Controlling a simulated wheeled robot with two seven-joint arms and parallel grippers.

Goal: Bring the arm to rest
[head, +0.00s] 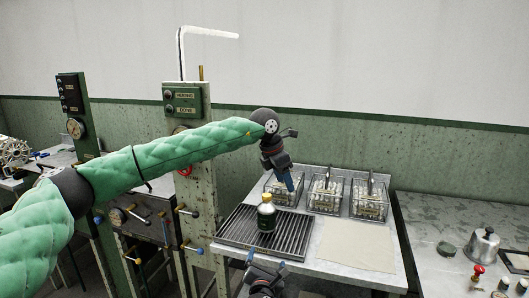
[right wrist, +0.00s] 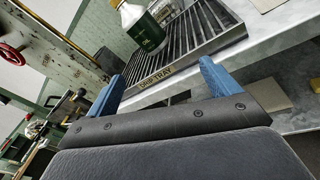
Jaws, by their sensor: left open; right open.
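My left arm, in a green quilted sleeve, reaches in from the left in the head view. The bottle stands upright on the slatted drip tray (head: 234,235). My right gripper (head: 265,268) is low at the bench's front edge. In the right wrist view its blue fingers (right wrist: 160,85) are apart with nothing between them. The bottle (right wrist: 143,28) and the labelled drip tray (right wrist: 187,62) are beyond them.
A pale cloth (head: 357,246) lies flat at the right. A green control post (head: 188,110) with a red wheel rises at the left. A side table (head: 450,215) holds a metal bell-shaped vessel (head: 482,246).

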